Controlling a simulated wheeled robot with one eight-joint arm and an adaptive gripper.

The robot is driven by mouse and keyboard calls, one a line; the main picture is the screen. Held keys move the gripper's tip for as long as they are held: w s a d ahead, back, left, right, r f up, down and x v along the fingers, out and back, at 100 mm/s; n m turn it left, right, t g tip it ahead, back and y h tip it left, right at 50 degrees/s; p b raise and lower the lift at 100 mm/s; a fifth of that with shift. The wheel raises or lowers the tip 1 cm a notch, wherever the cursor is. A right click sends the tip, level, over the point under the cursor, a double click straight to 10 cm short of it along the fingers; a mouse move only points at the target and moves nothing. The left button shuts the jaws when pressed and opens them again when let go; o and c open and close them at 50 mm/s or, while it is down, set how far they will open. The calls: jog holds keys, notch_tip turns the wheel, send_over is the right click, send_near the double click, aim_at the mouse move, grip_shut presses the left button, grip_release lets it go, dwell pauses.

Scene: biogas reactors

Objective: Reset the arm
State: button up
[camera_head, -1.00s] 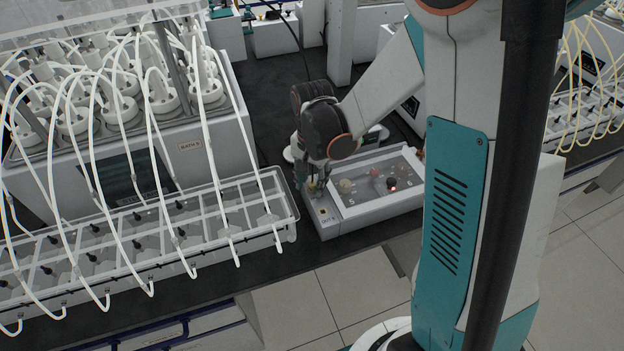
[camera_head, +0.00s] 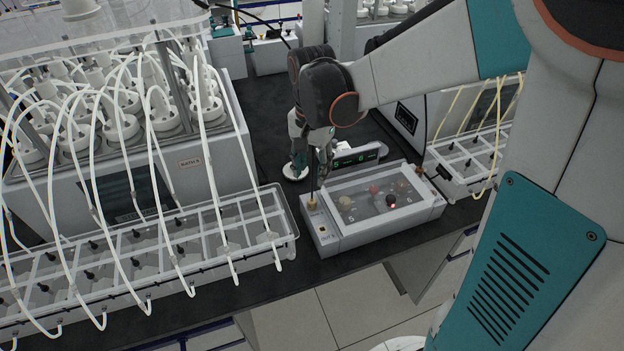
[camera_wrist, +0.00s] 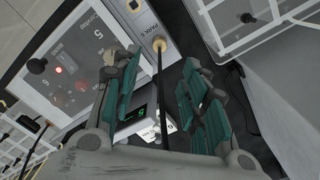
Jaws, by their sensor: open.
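My gripper (camera_head: 312,152) hangs from my arm above the left end of a grey control box with a clear-topped panel (camera_head: 345,236). In the wrist view my gripper (camera_wrist: 162,82) has its two green-padded fingers spread apart. A thin dark rod (camera_wrist: 163,100) stands upright from a brass fitting (camera_wrist: 159,44) on the box and runs between the fingers, with gaps visible on both sides. The brass fitting also shows in the head view (camera_head: 312,204). The box panel has several knobs and a lit red light (camera_head: 391,200).
A clear tube rack (camera_head: 130,280) and a bath unit with many white tubes (camera_head: 170,165) stand left. A small device with a green display (camera_head: 358,157) and a round white pan (camera_head: 294,172) lie behind the box. Another rack (camera_head: 462,165) stands right.

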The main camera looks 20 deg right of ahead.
jog(key=s+r+n+t, duration=0.3)
jog(key=s+n, duration=0.1)
jog(key=s, duration=0.3)
jog(key=s+r+n+t+b, duration=0.1)
jog(key=s+r+n+t, duration=0.3)
jog(key=s, duration=0.4)
jog(key=shift+n, duration=0.7)
dwell(1.0)
